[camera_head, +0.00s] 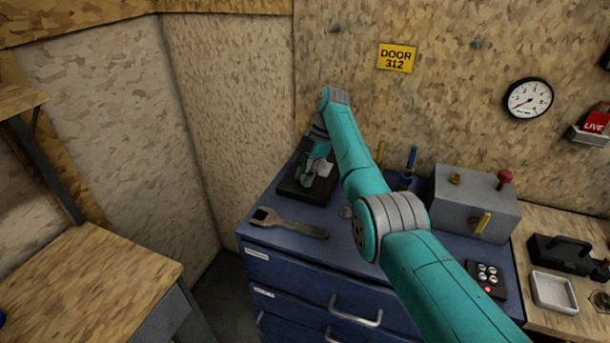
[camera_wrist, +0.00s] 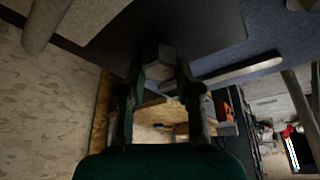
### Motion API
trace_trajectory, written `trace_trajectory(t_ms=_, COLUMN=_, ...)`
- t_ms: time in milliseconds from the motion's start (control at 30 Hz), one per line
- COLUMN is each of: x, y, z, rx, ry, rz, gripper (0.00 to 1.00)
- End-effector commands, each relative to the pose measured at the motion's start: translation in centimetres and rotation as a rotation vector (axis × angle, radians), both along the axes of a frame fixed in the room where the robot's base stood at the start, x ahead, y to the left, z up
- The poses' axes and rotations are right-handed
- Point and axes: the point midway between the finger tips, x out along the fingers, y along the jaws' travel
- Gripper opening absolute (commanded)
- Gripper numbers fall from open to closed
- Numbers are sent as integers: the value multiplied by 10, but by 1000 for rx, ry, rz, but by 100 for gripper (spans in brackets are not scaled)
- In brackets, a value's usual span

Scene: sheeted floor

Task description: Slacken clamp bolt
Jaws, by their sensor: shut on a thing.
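My gripper (camera_head: 312,181) points down over a black clamp base (camera_head: 290,189) on top of the blue cabinet. In the wrist view, my gripper (camera_wrist: 160,82) has its two dark fingers on either side of a grey, block-shaped piece, which looks like the head of the clamp bolt (camera_wrist: 158,62). The fingers are shut on it. The dark base (camera_wrist: 215,28) lies just beyond it in that view. In the head view, the gripper and wrist hide most of the bolt. A pale grey part of the clamp (camera_head: 326,169) shows beside the fingers.
A grey spanner (camera_head: 288,223) lies on the blue cabinet (camera_head: 345,235) in front of the base. A grey box (camera_head: 470,205) with a red knob and brass fittings stands to the right, and a blue-handled tool (camera_head: 408,165) stands near the wall. Walls close in behind and left.

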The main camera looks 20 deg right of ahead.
Motion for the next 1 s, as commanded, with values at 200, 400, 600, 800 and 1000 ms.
trace_trajectory(t_ms=200, x=0, y=1, z=1, rx=0, ry=0, rz=84, gripper=0)
trace_trajectory(t_ms=400, x=0, y=1, z=1, rx=0, ry=0, rz=140, gripper=0)
trace_trajectory(t_ms=600, x=0, y=1, z=0, rx=-1, ry=0, rz=180, gripper=0)
trace_trajectory(t_ms=800, x=0, y=1, z=0, rx=0, ry=-1, rz=202, gripper=0)
trace_trajectory(t_ms=1000, x=0, y=1, z=0, rx=0, ry=0, rz=210, gripper=0)
